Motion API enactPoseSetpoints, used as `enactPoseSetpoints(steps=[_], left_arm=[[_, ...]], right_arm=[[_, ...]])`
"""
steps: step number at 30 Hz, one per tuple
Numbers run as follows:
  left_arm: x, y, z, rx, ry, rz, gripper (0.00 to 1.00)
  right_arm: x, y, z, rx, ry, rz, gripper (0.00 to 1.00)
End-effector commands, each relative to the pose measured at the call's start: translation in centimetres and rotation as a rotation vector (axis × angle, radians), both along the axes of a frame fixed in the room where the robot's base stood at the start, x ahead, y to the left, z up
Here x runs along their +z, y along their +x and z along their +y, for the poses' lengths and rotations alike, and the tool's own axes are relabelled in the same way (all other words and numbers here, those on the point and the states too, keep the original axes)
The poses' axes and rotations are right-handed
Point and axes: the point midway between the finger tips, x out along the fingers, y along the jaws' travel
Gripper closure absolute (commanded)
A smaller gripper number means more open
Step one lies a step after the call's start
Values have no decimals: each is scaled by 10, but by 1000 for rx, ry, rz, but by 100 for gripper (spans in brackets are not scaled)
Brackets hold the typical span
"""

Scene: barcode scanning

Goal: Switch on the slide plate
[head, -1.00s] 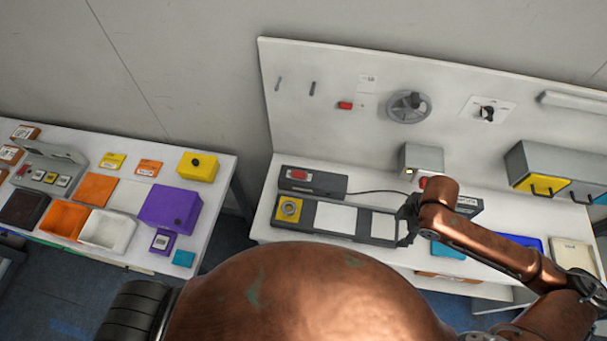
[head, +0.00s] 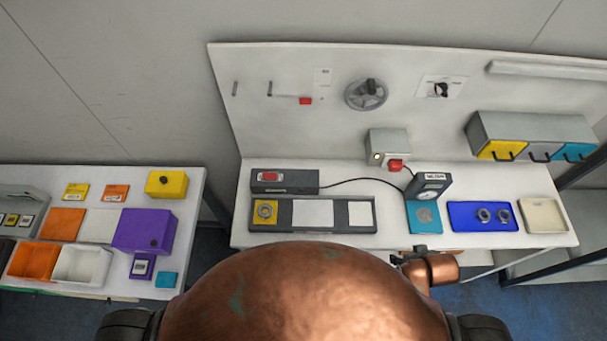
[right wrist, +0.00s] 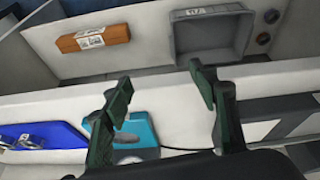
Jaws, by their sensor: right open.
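A long dark slide plate (head: 293,228) lies on the bench, with a yellow square holding a round ring at its left end and white panels along it. A black box with a red part (head: 285,181) sits just behind it. A grey box (head: 388,143) with a small yellowish light and a red knob (head: 396,165) stands farther right. My right gripper (head: 405,257) is at the bench's front edge, partly hidden by its arm. In the right wrist view it (right wrist: 160,82) is open and empty, its fingers apart. My left gripper is not visible.
A gauge stand (head: 430,185), teal pad (head: 424,217), blue tray (head: 470,226) and cream tray (head: 543,216) occupy the bench's right side. The back panel carries a handwheel (head: 366,94) and a red handle (head: 305,100). An orange box (right wrist: 93,38) and grey bin (right wrist: 212,35) show below.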

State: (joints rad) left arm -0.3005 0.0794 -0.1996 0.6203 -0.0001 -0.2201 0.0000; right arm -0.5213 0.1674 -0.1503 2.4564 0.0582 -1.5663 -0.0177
Motion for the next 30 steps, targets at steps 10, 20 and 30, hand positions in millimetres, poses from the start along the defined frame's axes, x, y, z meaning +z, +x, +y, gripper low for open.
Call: enactPoseSetpoints(steps=[10,20,30], left_arm=[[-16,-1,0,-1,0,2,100],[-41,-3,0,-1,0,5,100],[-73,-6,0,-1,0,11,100]], right_arm=[[-123,-13,-18,-89,-16,77,46],[-300,-33,-10,-59,-4,143,46],[-496,-144,-3,-15,1,231,46]])
